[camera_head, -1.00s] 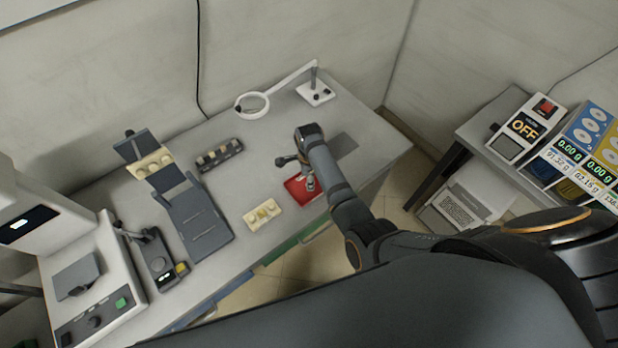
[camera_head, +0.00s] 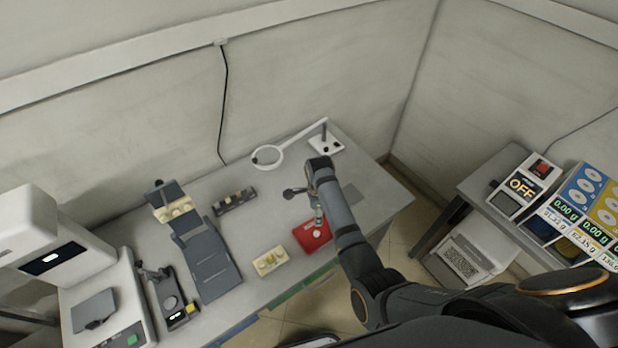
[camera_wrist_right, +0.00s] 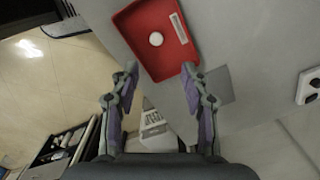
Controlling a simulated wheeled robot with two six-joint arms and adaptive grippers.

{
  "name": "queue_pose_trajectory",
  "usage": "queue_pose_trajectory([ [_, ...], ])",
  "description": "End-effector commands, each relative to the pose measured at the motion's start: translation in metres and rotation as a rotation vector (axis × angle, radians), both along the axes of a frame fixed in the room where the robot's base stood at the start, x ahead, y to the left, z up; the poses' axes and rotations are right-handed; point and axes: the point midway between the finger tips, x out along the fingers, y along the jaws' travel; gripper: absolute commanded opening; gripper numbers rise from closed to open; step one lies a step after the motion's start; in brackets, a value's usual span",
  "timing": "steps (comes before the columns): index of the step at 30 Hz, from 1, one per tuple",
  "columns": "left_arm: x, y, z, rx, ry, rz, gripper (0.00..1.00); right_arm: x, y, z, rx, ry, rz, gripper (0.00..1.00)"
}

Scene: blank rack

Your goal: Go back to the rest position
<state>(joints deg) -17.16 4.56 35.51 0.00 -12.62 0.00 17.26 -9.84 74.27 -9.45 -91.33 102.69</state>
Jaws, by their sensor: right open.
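My right gripper (camera_wrist_right: 160,80) is open and empty in the right wrist view, its two fingers spread apart. The red tray (camera_wrist_right: 143,54) with a round white piece in it (camera_wrist_right: 156,39) lies on the bench beyond the fingertips. In the head view my right arm reaches over the bench, and the gripper (camera_head: 306,198) is beside and above the red tray (camera_head: 307,242), partly hidden by the wrist. My left gripper is not in view.
The grey bench (camera_head: 285,222) holds a cream block (camera_head: 270,260), a dark slotted rack (camera_head: 234,201), a grey sloped stand (camera_head: 208,262), a ring magnifier (camera_head: 268,157) and a white machine (camera_head: 110,300).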

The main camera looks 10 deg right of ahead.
Motion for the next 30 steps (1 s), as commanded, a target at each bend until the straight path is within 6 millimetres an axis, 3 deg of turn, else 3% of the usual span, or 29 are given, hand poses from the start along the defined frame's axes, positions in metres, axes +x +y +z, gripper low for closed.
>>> queue_pose_trajectory([
  [8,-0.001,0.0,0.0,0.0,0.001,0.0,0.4,-0.009,-0.01,-0.002,-0.006,-0.011,0.063,0.46],
  [11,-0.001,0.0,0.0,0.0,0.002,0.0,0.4,-0.036,-0.036,-0.002,-0.03,-0.048,0.273,0.46],
  [16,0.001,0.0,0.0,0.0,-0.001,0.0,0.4,-0.094,-0.077,0.019,-0.118,-0.112,0.78,0.46],
  [22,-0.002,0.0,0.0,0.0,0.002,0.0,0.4,-0.138,-0.093,0.052,-0.21,-0.141,1.203,0.46],
  [30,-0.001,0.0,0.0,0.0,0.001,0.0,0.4,-0.18,-0.096,0.095,-0.311,-0.151,1.632,0.46],
])
